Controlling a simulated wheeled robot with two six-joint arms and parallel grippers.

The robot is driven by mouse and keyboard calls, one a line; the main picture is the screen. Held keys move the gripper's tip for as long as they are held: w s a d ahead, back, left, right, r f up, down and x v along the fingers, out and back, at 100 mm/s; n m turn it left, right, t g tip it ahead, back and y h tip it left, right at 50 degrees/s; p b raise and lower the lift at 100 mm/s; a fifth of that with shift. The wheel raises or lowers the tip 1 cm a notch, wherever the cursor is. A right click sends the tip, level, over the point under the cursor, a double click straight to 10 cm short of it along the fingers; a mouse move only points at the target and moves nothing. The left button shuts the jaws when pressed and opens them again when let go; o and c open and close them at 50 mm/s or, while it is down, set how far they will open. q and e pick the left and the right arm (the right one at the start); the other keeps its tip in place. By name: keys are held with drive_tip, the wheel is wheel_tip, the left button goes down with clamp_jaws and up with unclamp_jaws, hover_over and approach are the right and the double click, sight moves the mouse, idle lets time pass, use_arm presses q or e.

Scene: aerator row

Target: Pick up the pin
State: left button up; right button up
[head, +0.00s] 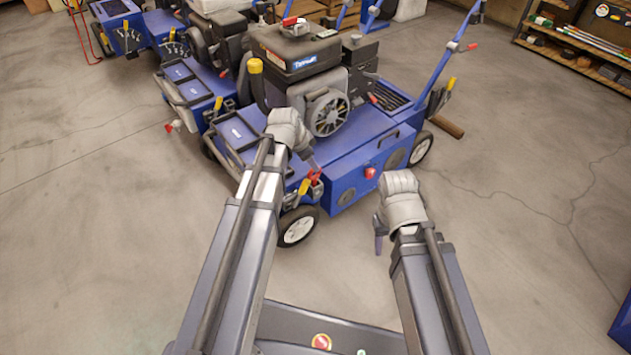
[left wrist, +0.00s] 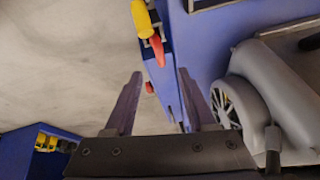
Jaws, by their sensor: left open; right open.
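No part is clearly recognisable as the pin. A red piece (head: 315,177) beside a yellow lever (head: 304,187) sits at the front corner of the nearest blue aerator (head: 345,172). The left wrist view shows a yellow handle (left wrist: 141,20) and a red piece (left wrist: 158,52) just beyond my fingertips. A red knob (head: 370,173) is on the aerator's front face. My left gripper (head: 314,164) is open above that front corner; its parted fingers show in the left wrist view (left wrist: 160,76), with nothing between them. My right gripper (head: 379,246) is open, right of the aerator, its fingers partly hidden.
The engine (head: 300,55) and its round fan housing (head: 328,113) rise close behind my left gripper. A front wheel (head: 298,226) stands below it. More aerators are at the back left. A shelf (head: 585,55) is at the far right. The floor at right is mostly clear.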

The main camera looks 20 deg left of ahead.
sight(314, 180)
use_arm(q)
drive_tip(key=shift+b+x, duration=0.65)
drive_tip(key=shift+x, duration=0.4)
drive_tip(key=shift+f, duration=0.15)
drive_tip(key=b+x, duration=0.5)
drive_tip(key=shift+a, duration=0.1)
clamp_jaws()
